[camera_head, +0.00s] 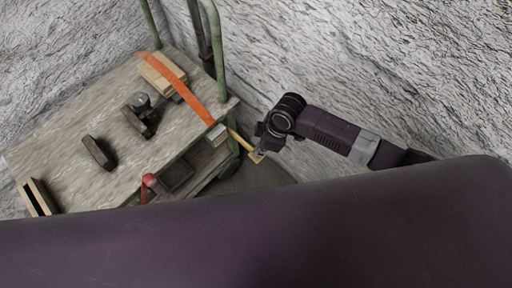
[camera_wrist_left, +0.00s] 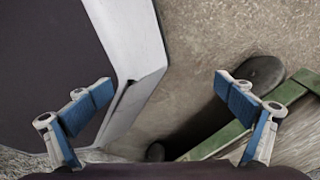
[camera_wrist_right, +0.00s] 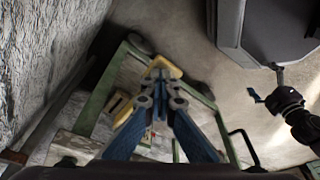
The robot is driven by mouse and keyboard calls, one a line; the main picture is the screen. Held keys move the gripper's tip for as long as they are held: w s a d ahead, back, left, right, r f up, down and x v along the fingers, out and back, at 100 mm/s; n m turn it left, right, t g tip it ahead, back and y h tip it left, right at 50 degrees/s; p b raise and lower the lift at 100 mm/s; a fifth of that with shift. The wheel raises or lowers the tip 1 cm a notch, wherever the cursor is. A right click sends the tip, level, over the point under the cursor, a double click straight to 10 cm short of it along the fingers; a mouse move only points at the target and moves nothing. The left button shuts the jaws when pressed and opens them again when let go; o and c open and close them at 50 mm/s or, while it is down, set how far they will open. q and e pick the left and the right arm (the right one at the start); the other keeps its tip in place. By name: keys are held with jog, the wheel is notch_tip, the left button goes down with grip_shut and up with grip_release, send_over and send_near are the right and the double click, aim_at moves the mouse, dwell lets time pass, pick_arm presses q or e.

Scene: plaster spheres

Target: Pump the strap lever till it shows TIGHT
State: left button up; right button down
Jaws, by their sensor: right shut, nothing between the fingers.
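An orange strap (camera_head: 180,85) runs over a wooden block (camera_head: 160,72) to a pale buckle (camera_head: 218,134) at the cart's edge. A yellow lever (camera_head: 241,142) slants down from the buckle, out past the edge. My right gripper (camera_head: 262,151) is at the lever's outer end. In the right wrist view its blue fingers (camera_wrist_right: 160,85) are shut and empty, with the yellow lever end (camera_wrist_right: 163,66) just beyond their tips; I cannot tell if they touch. No readable TIGHT mark shows. My left gripper (camera_wrist_left: 160,105) is open and empty, in its wrist view only.
The cart's wooden deck (camera_head: 75,125) holds dark wooden blocks (camera_head: 99,152) and a dark tool with a round gauge-like part (camera_head: 142,103). Green cart posts (camera_head: 214,50) rise near the strap. A red knob (camera_head: 149,180) stands at the front. Rough pale walls (camera_head: 350,60) stand close behind.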

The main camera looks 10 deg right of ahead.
jog(key=s+d+r+p, duration=0.1)
jog(key=d+r, duration=0.3)
jog(key=r, duration=0.4)
jog(key=shift+s+d+r+p, duration=0.2)
jog(key=shift+d+p, duration=0.2)
jog(key=shift+p, duration=0.5)
jog(key=shift+f, duration=0.1)
dwell(0.4)
